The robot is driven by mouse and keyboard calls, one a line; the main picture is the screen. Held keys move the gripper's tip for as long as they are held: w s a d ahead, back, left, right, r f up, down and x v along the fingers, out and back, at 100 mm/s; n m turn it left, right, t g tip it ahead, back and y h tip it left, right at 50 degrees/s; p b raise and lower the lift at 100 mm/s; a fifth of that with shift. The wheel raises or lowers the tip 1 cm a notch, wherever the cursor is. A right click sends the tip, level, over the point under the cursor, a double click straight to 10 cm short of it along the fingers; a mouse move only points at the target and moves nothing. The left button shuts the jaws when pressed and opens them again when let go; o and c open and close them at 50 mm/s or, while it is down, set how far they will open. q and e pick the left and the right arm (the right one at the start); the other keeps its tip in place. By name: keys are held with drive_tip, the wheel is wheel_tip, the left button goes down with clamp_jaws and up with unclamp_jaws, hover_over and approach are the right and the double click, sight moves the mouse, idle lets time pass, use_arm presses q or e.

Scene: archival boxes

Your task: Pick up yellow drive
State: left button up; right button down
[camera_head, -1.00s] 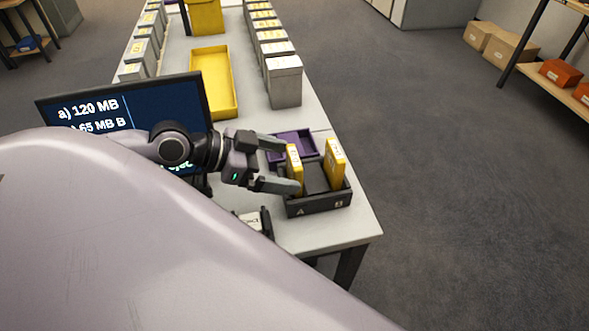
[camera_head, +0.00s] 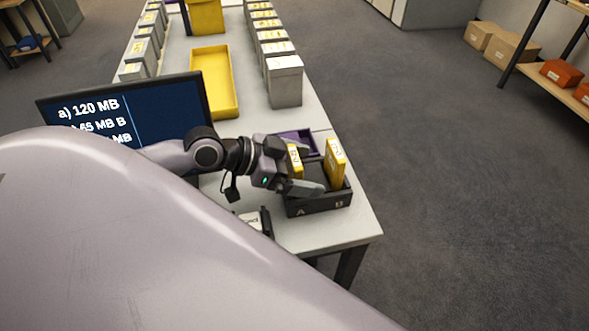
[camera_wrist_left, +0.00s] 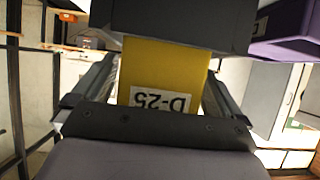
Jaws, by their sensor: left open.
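Two yellow drives stand upright in a black tray (camera_head: 322,203) at the near end of the table. My left gripper (camera_head: 308,170) is at the left yellow drive (camera_head: 295,163), with one finger on its far side and one on its near side. The left wrist view shows a yellow drive (camera_wrist_left: 165,70) labelled D-25, upside down in the picture, between the open fingers. Whether either finger touches it I cannot tell. The right yellow drive (camera_head: 335,162) stands apart from the fingers. My right gripper is not in view.
A purple tray (camera_head: 297,138) lies just behind the black tray. A monitor (camera_head: 150,105) stands left of my arm. A yellow tray (camera_head: 233,105) and rows of grey boxes (camera_head: 285,82) fill the table farther back. The table's front right corner is clear.

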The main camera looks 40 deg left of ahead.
use_arm(q)
drive_tip(key=c, duration=1.1)
drive_tip(key=shift+o, duration=0.2)
